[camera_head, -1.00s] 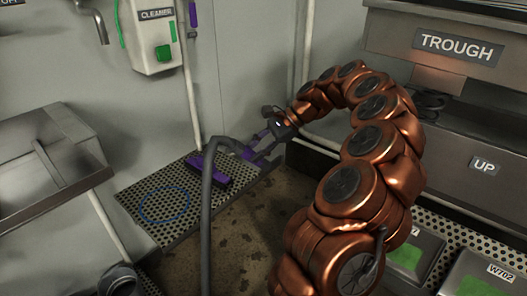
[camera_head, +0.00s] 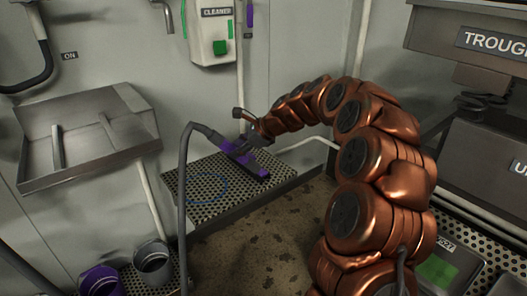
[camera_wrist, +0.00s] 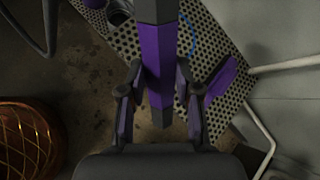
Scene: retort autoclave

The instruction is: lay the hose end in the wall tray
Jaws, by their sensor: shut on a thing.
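The hose end is a purple piece with dark bands (camera_wrist: 157,60), held between the two fingers of my gripper (camera_wrist: 158,90) in the wrist view. In the head view my gripper (camera_head: 246,141) and the purple hose end (camera_head: 229,147) appear over the perforated platform, with the dark hose (camera_head: 182,200) arching down to the left. The wall tray (camera_head: 85,175) is a grey sloped metal tray on the left wall, apart from and left of my gripper. Two upright strips show in it.
A purple squeegee head (camera_head: 258,169) rests on the perforated platform (camera_head: 215,215), near a blue ring (camera_head: 208,199). A purple bucket (camera_head: 100,282) and a grey bucket (camera_head: 153,262) stand below the tray. A cleaner box (camera_head: 210,45) hangs on the wall.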

